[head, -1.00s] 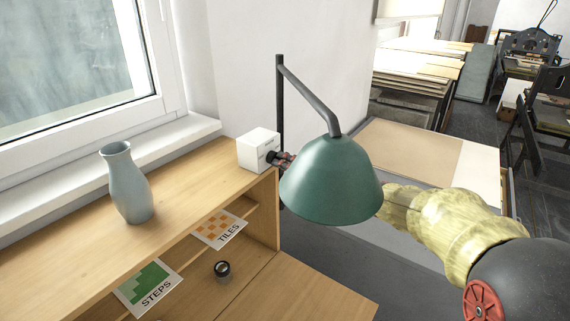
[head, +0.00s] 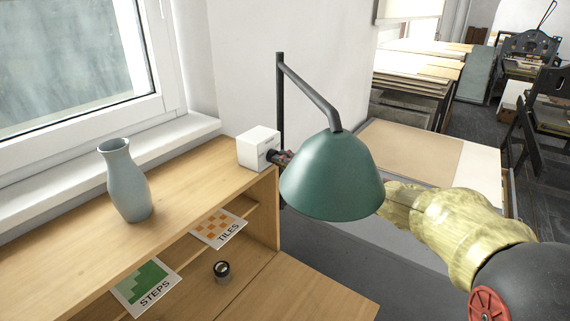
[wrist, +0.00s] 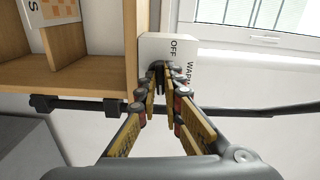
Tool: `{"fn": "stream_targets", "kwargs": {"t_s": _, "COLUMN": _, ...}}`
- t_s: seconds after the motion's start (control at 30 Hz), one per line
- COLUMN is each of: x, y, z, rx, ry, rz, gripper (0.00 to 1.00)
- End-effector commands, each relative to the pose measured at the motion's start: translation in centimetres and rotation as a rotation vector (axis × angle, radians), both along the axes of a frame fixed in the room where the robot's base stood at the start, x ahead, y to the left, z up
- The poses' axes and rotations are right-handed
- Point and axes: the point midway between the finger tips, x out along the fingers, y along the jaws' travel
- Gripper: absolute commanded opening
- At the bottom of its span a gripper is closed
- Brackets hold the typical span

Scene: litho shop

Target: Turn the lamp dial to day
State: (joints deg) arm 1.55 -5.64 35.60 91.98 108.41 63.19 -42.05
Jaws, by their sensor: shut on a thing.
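The lamp's white control box (head: 254,150) stands on the shelf top at its right end. In the wrist view the box (wrist: 180,44) shows the words OFF and WARM, the second partly covered by my finger. The dark dial (wrist: 158,67) sits on its front between my fingertips. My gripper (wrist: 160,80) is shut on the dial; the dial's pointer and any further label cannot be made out. In the head view the green lamp shade (head: 332,178) hides most of my gripper, and only the fingertips (head: 284,157) show beside the box.
The lamp's dark post and arm (head: 312,92) rise behind the shade, close to my arm. A blue-grey vase (head: 127,182) stands on the wooden shelf (head: 190,170). Cards marked STEPS (head: 147,287) and TILES (head: 219,229) and a small dark cylinder (head: 221,270) are below.

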Motion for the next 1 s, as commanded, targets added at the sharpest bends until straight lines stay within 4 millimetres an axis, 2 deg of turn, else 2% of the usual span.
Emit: {"fn": "stream_targets", "kwargs": {"t_s": 1.0, "x": 0.07, "y": -0.08, "z": 0.26, "rx": 0.536, "ry": 0.811, "rz": -0.002, "gripper": 0.0}}
